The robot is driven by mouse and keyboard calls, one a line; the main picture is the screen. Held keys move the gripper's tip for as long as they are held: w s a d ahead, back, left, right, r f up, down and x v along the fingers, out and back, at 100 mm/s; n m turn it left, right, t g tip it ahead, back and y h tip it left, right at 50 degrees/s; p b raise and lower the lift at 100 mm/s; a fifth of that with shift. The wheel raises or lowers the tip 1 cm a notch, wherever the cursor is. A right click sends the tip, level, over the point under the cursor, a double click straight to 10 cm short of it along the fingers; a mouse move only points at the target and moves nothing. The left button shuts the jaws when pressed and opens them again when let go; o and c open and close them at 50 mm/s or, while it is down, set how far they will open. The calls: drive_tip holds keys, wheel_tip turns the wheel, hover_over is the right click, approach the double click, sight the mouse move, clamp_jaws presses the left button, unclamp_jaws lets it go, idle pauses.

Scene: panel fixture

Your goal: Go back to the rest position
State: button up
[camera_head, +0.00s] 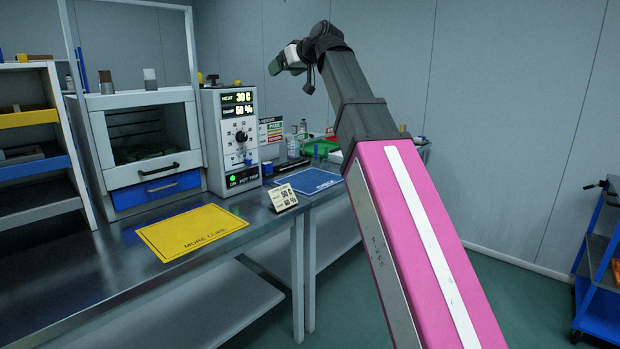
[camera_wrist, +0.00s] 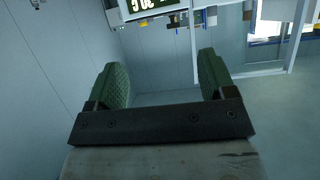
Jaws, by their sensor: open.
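My gripper (camera_wrist: 163,88) shows in the wrist view with its two green pads wide apart and nothing between them. In the head view my gripper (camera_head: 278,67) is raised high at the end of my arm, above the bench and in front of the grey wall. It touches nothing that I can see. The panel unit (camera_head: 230,140) with the HEAT and DAMP displays stands on the bench below and left of it. Its HEAT display reads 30 and its DAMP display reads 50 %. A green lamp is lit low on its front.
An oven-like chamber (camera_head: 150,123) with a blue drawer stands left of the panel. A yellow mat (camera_head: 190,230), a blue mat (camera_head: 308,181) and a small sign card (camera_head: 283,198) lie or stand on the bench. A blue trolley (camera_head: 600,265) is at the right. The floor between is clear.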

drive_tip(key=w+d+f+m+g+h, duration=0.15)
drive_tip(key=d+f, duration=0.25)
drive_tip(key=f, duration=0.9)
drive_tip(key=d+f+m+g+h, duration=0.15)
drive_tip(key=d+f, duration=0.25)
drive_tip(key=f, duration=1)
drive_tip(key=w+d+f+m+g+h, duration=0.15)
drive_tip(key=d+f, duration=0.25)
drive_tip(key=f, duration=0.9)
drive_tip(key=s+d+f+m+g+h, duration=0.1)
drive_tip(key=s+d+f, duration=0.3)
drive_tip(key=f, duration=0.7)
drive_tip(key=s+d+f+m+g+h, duration=0.2)
drive_tip(key=s+d+f, duration=0.3)
drive_tip(key=s+f, duration=0.4)
drive_tip(key=s+d+f+m+g+h, duration=0.1)
drive_tip(key=s+d+f, duration=0.4)
drive_tip(key=f, duration=0.8)
drive_tip(key=shift+s+g+h, duration=0.35)
drive_tip(key=shift+s+h, duration=0.1)
drive_tip(key=shift+s, duration=0.55)
drive_tip(key=shift+m, duration=0.25)
